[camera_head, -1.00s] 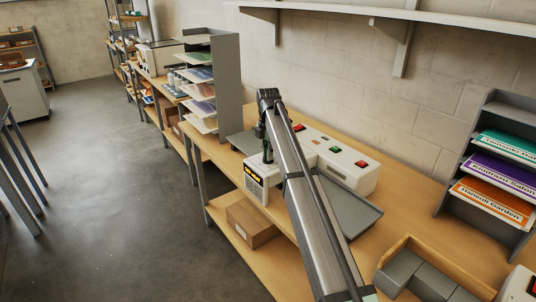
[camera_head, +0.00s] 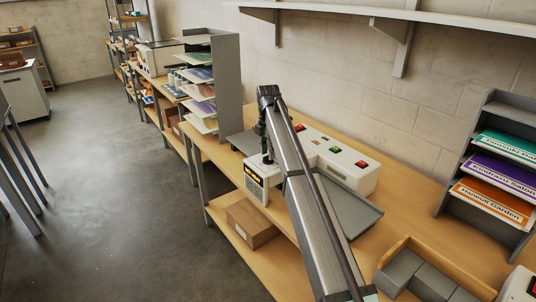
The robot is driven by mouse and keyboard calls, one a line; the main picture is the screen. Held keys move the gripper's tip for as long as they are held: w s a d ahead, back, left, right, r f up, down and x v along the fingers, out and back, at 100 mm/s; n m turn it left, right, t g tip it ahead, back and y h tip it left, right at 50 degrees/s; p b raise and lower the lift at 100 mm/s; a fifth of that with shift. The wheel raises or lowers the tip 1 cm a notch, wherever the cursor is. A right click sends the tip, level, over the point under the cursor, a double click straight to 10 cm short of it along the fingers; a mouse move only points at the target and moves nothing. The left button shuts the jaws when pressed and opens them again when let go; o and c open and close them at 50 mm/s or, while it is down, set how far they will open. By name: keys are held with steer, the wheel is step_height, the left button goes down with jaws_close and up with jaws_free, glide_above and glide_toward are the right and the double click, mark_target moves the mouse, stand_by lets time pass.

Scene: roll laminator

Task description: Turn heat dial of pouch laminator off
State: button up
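The pouch laminator (camera_head: 344,172) is a white box-shaped machine on the wooden bench, with red and green controls along its top. A front section of it (camera_head: 254,185) with a black and yellow display shows left of my arm. I cannot make out which control is the heat dial; part of the machine is hidden behind my arm. My gripper (camera_head: 267,157) points down at the top of the machine's left front part, close to it or touching; I cannot tell which. Its fingers are too small and dark to show whether they are open or shut.
A grey tray (camera_head: 349,212) extends from the machine's front right. A wooden bin with grey blocks (camera_head: 432,283) and a rack of labelled sheets (camera_head: 494,172) stand to the right. A grey sheet sorter (camera_head: 228,80) stands to the left. A cardboard box (camera_head: 250,222) lies on the lower shelf.

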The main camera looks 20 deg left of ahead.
step_height(320, 180, up, 11)
stand_by(0.4)
steer(key=shift+f, duration=0.1)
